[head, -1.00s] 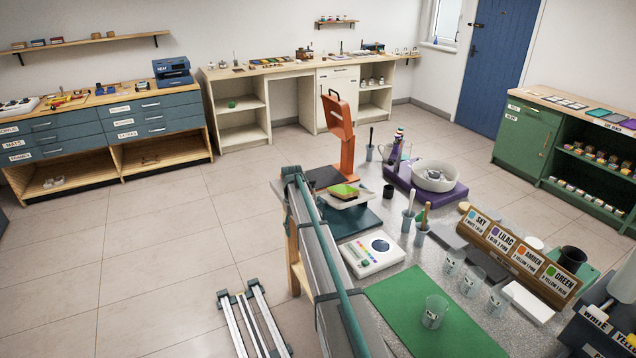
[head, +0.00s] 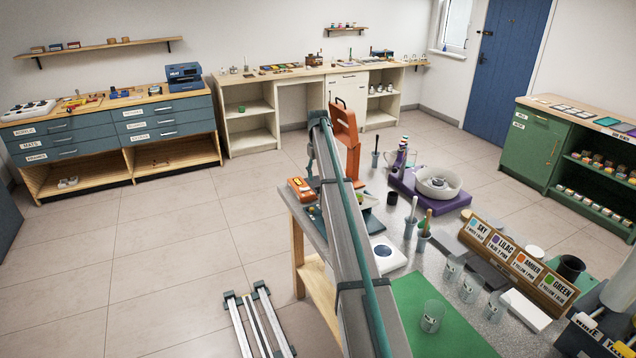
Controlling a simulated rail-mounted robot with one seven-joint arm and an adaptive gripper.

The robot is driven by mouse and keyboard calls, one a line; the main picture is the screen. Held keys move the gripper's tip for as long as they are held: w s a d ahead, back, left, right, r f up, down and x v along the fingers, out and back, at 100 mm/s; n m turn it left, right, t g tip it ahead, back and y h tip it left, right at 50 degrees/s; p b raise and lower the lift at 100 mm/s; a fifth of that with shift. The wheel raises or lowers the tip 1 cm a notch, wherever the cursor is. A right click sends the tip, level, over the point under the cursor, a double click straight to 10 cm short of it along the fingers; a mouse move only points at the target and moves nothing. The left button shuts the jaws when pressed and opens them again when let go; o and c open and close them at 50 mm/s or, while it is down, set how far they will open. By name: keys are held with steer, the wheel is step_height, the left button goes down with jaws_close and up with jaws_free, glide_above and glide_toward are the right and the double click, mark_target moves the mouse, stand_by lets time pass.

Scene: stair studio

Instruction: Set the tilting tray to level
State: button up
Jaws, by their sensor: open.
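The tilting tray is mostly hidden behind my arm in the head view. Only its right edge (head: 371,201) shows, above a dark teal base (head: 374,224). A bit of green and yellow shows beside that edge. How the tray is tilted cannot be told from this. My arm's long grey link with a teal tube crosses in front of the tray. My gripper is not visible, so where it is relative to the tray cannot be seen.
An orange device (head: 300,190) lies left of my arm, and an orange stand (head: 346,138) rises behind. A white scale (head: 388,252), a purple tray (head: 442,198) with a white bowl and several cups (head: 431,316) crowd the right side. A green mat (head: 455,335) has bare room.

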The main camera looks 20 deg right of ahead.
steer(key=shift+f+p, duration=0.75)
steer(key=shift+f, duration=1.9)
steer(key=shift+c, duration=0.3)
jaws_close()
